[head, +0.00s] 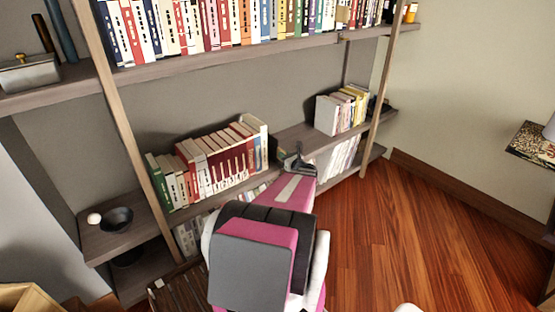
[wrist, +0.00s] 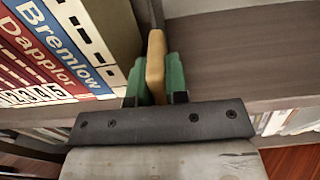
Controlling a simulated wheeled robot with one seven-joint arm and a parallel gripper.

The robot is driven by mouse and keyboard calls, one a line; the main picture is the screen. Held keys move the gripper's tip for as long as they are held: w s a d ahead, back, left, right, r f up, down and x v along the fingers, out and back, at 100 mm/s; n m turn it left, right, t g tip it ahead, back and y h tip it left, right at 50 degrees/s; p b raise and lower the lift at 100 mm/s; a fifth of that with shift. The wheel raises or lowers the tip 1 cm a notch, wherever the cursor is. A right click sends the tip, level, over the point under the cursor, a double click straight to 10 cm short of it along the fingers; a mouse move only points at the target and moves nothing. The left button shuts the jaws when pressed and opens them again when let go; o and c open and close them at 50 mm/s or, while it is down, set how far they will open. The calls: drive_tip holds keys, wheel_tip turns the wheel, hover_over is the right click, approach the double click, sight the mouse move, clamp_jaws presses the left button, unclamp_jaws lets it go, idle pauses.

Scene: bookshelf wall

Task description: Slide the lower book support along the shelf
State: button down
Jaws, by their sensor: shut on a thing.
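The lower book support (wrist: 156,60) is a tan, upright, narrow piece on the brown shelf (wrist: 235,60) in the wrist view. My gripper (wrist: 155,80) has its two green fingers on either side of it and is shut on it. In the head view my gripper (head: 297,162) reaches the lower shelf (head: 292,134) at the right end of the book row (head: 215,160). The support cannot be made out clearly there.
Right of my gripper the shelf is bare up to another group of books (head: 342,108). More books stand on the level below (head: 338,158) and on the upper shelf (head: 230,25). A dark bowl (head: 117,219) sits at the left end. The wood floor (head: 400,230) is open at right.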

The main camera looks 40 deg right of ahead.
drive_tip(key=d, duration=1.7)
drive_tip(key=shift+d, duration=0.4)
drive_tip(key=c, duration=1.1)
unclamp_jaws()
drive_tip(key=s, duration=1.1)
drive_tip(key=shift+w+a, duration=0.1)
